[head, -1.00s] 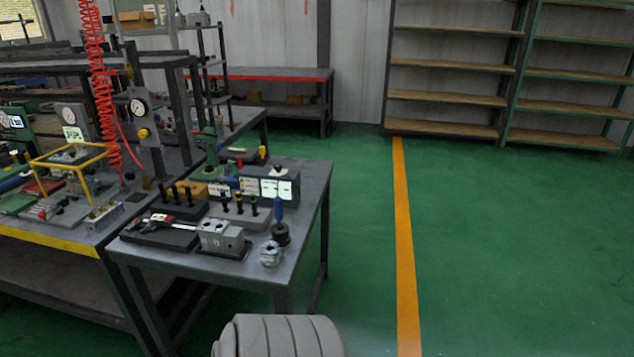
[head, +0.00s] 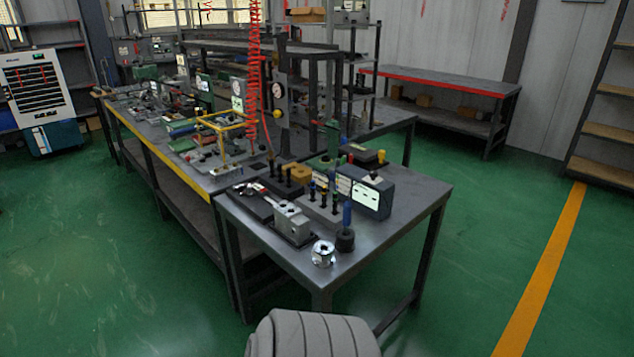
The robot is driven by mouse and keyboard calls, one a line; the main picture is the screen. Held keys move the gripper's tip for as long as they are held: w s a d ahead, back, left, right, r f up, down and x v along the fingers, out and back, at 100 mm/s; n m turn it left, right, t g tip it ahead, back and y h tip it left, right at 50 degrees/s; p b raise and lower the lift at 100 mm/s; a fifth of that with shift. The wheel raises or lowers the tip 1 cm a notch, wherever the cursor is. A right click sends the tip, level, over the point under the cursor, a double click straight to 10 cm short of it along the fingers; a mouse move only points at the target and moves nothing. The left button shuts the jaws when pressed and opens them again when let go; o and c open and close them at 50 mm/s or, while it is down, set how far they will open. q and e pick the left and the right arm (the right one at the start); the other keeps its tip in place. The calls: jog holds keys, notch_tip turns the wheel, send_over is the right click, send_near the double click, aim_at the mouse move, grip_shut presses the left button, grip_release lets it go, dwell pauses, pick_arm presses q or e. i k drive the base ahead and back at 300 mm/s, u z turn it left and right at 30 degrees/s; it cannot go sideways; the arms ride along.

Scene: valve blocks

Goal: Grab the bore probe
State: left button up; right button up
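A small silver round part (head: 322,254) sits near the table's front edge. A grey box with a lit display (head: 372,195) stands behind the blue-handled tool. Neither of my grippers is in view.
A rack with several dark pins (head: 320,207) stands behind the valve block. A long workbench with a yellow edge (head: 160,148) adjoins the table on the left. Green floor (head: 500,215) is open to the right, with an orange line (head: 545,270). A white cooler (head: 38,90) stands far left.

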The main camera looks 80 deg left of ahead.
aim_at(347, 205)
jog(key=u, duration=1)
jog(key=i, duration=0.8)
jog(key=u, duration=0.8)
